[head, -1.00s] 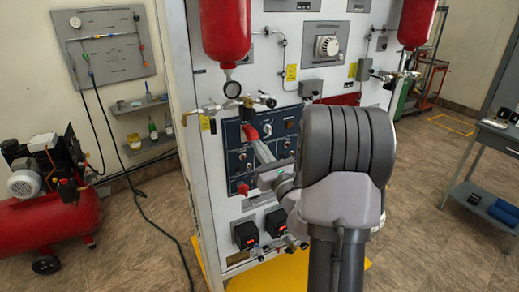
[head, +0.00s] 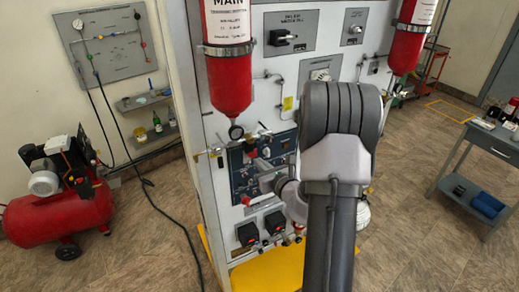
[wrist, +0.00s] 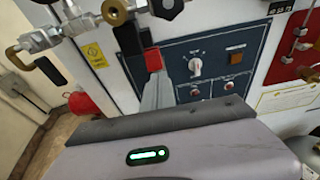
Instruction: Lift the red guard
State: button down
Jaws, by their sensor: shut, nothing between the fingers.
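The red guard (wrist: 153,60) shows in the wrist view as a small red piece at the left part of the blue switch panel (wrist: 213,50). My gripper (wrist: 155,82) is shut and empty, its tip right by the guard's lower end; I cannot tell whether they touch. In the head view my gripper (head: 264,165) reaches to the left part of the blue panel (head: 240,178), and the guard (head: 253,153) is a small reddish patch at its tip.
A red cylinder (head: 228,75) hangs above the panel. Two black boxes (head: 248,233) are below it. A red compressor (head: 65,215) stands left, a grey table (head: 490,140) right.

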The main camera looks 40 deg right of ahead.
jog(key=p, duration=0.1)
jog(key=r+g+p, duration=0.1)
jog(key=p, duration=0.1)
jog(key=r+g+p, duration=0.1)
jog(key=p, duration=0.1)
jog(key=shift+w+r+y, duration=0.2)
jog(key=shift+w+y, duration=0.05)
jog(key=shift+y, duration=0.05)
jog(key=shift+w+d+r+p, duration=0.1)
jog(key=shift+r+p, duration=0.05)
jog(key=shift+p, duration=0.35)
